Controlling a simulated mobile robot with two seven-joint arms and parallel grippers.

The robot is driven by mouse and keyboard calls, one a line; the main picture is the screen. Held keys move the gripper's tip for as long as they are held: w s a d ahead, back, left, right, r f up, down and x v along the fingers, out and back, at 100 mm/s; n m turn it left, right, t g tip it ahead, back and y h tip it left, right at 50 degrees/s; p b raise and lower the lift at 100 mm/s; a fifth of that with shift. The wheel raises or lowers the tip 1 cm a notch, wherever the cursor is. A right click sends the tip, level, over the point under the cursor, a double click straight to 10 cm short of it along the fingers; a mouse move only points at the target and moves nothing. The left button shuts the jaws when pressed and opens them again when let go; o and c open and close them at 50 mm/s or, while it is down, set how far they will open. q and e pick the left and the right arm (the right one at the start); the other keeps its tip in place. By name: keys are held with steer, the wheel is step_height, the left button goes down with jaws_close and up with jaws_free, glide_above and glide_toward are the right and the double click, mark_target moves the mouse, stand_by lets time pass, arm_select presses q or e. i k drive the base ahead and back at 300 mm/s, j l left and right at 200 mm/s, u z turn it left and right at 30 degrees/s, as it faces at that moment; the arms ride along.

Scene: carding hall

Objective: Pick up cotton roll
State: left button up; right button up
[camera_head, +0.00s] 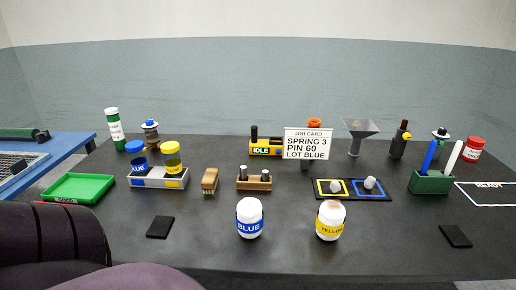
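Two white, rounded, upright bodies stand on the dark table (290,258) near its front, one with a blue band reading BLUE (249,211), the other with a yellow band reading YELLOW (329,213). I cannot tell whether either is the cotton roll. Two small whitish lumps sit in a framed tray, one in the yellow square (336,187) and one in the blue square (369,183). Neither gripper is in view, and nothing is seen being held.
A green tray (54,199) lies at left. Beside it are a holder with blue and yellow jars (160,184), a brush (210,180) and a wooden block (244,184). A job card (307,144) reads SPRING 3, PIN 60, LOT BLUE. A green pen holder (421,182) stands right.

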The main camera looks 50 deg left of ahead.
mark_target(249, 214)
steer(key=u, duration=1.6)
